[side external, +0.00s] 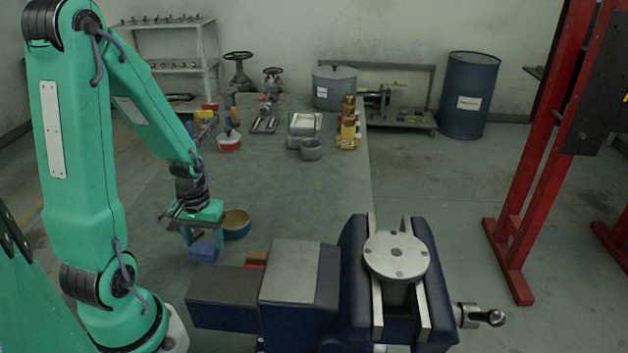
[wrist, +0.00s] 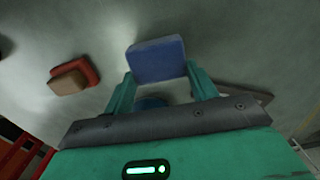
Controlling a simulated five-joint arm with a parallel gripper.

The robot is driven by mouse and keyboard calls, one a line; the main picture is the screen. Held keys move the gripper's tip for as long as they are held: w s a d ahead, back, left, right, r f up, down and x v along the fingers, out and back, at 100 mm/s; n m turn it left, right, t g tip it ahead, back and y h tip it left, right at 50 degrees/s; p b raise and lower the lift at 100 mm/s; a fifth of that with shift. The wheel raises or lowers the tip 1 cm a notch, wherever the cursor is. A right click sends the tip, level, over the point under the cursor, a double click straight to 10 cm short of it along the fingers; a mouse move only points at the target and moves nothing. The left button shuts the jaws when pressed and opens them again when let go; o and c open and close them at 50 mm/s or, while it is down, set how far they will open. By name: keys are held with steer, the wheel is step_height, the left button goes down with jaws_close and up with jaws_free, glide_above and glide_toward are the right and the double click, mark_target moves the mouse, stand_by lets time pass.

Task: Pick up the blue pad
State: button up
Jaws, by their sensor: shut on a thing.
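The blue pad (side external: 202,252) is a small flat blue block low at the left of the bench in the side view. It also shows in the wrist view (wrist: 156,60), at the tips of the green fingers. My gripper (side external: 204,241) points down and is shut on the blue pad, with one finger at each side of it in the wrist view (wrist: 160,80). I cannot tell whether the pad touches the bench or hangs just above it.
A brown and red block pair (side external: 257,258) lies right of the pad. A large dark blue vise (side external: 330,270) holding a round metal flange (side external: 397,254) fills the front right. The bench middle (side external: 300,200) is clear.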

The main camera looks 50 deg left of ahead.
steer(key=shift+r, duration=1.45)
steer(key=w+d+r, duration=0.1)
steer(key=d+r, duration=0.6)
steer(key=d, duration=0.4)
steer(key=shift+d, duration=0.35)
steer(key=shift+r, duration=0.1)
steer(key=shift+o, duration=0.5)
steer(key=shift+c, duration=0.2)
